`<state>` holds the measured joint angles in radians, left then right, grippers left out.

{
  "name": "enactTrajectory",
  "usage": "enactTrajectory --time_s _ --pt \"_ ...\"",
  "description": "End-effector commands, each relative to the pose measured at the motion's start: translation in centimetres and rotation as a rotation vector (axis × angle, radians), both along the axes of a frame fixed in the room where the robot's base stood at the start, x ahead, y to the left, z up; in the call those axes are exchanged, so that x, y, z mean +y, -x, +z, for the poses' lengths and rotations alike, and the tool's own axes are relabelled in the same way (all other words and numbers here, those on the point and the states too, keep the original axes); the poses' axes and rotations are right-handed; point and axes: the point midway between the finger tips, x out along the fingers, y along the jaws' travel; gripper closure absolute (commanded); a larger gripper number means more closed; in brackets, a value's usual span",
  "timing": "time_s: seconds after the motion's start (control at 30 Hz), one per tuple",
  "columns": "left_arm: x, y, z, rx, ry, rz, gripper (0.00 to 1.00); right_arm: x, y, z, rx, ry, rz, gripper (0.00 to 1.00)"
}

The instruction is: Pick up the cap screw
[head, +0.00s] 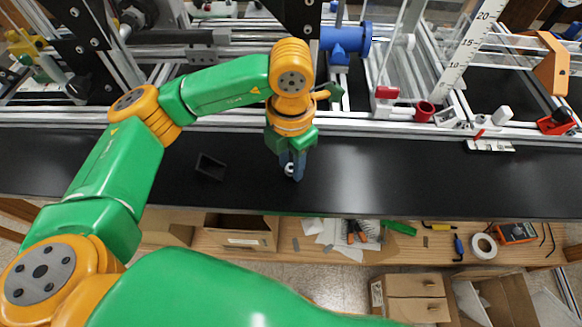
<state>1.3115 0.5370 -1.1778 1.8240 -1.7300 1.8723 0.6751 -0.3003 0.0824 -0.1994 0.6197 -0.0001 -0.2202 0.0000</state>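My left gripper (291,166) points down over the black bench top, a little in front of the aluminium frame. Its dark blue fingers are small in the head view. A small pale, round piece (290,170) shows at the fingertips and may be the cap screw. It is too small to tell whether the fingers are closed on it or only around it, or whether it touches the bench top. No other cap screw can be made out. My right gripper is not in view.
A small black open box (210,167) stands on the black bench top (400,178), left of the gripper. The bench top to the right is mostly clear. The aluminium frame runs along the back, with a blue motor-like part (345,42). A wooden shelf (300,240) with boxes and tools lies below.

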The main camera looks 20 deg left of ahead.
Motion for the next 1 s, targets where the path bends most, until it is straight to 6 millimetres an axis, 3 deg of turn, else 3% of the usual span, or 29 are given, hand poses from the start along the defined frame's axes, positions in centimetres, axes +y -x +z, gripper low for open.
enactTrajectory --time_s 0.03,0.1,0.13,0.53,0.67,0.9,1.0 --pt "0.0 0.0 0.0 0.0 0.0 0.0 0.79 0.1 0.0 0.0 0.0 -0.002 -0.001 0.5" --pt "0.0 0.0 0.0 0.0 0.0 0.0 0.98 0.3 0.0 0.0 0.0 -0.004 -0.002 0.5" --pt "0.0 0.0 0.0 0.0 0.0 0.0 1.0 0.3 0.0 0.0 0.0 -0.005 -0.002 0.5" --pt "-0.1 -0.1 0.8 -0.003 0.003 0.0 1.0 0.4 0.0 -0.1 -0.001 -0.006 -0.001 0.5" --pt "-0.1 -0.1 3.1 -0.007 0.003 -0.001 1.0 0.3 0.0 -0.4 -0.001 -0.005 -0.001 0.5" --pt "-4.2 3.8 9.4 -0.01 -0.001 -0.007 1.0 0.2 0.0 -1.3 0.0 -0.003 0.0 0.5" --pt "-6.5 6.2 10.4 -0.007 0.0 -0.009 1.0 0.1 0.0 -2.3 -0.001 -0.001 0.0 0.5"
